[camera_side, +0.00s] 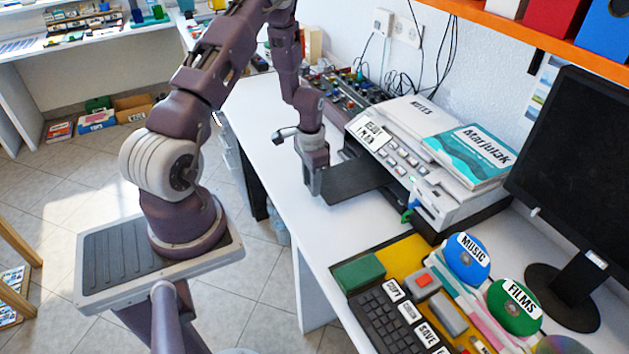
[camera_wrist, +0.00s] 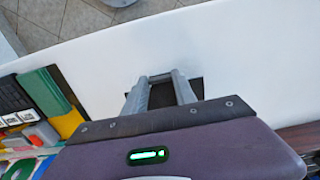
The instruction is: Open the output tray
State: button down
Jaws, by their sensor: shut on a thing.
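The white disc printer (camera_side: 415,150) stands on the white desk. Its dark output tray (camera_side: 355,182) sticks out from the front toward the desk's left edge. My gripper (camera_side: 313,186) is at the tray's outer end, pointing down, and is shut on it. In the wrist view, the two fingers of my gripper (camera_wrist: 160,80) reach forward over the white desk, with a small dark part of the tray (camera_wrist: 193,88) beside the right finger. The exact contact between fingers and tray is hidden.
A teal book (camera_side: 470,152) lies on the printer. A monitor (camera_side: 570,160) stands at the right. The desk strip (camera_side: 345,235) before the tray is clear.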

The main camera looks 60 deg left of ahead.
jog(key=c, duration=1)
grip_release()
notch_tip(320, 180, up, 8)
jog(key=shift+w+f, duration=0.1)
jog(key=shift+f, duration=0.15)
jog(key=s+d+r+t+y, duration=0.1)
jog(key=d+r, duration=0.5)
jog(key=r, duration=0.4)
jog(key=s+d+r+t, duration=0.1)
jog(key=d+r+t, duration=0.1)
jog(key=d+r, duration=0.55)
jog(key=s+d+r+t, duration=0.1)
jog(key=s+d+r, duration=0.3)
jog(key=s, duration=0.3)
jog(key=s+d+r+t+h, duration=0.1)
jog(key=s+d+r, duration=0.3)
jog(key=s, duration=0.3)
jog(key=shift+s+d+r+t, duration=0.2)
jog(key=shift+s+r+t, duration=0.1)
jog(key=shift+r, duration=0.5)
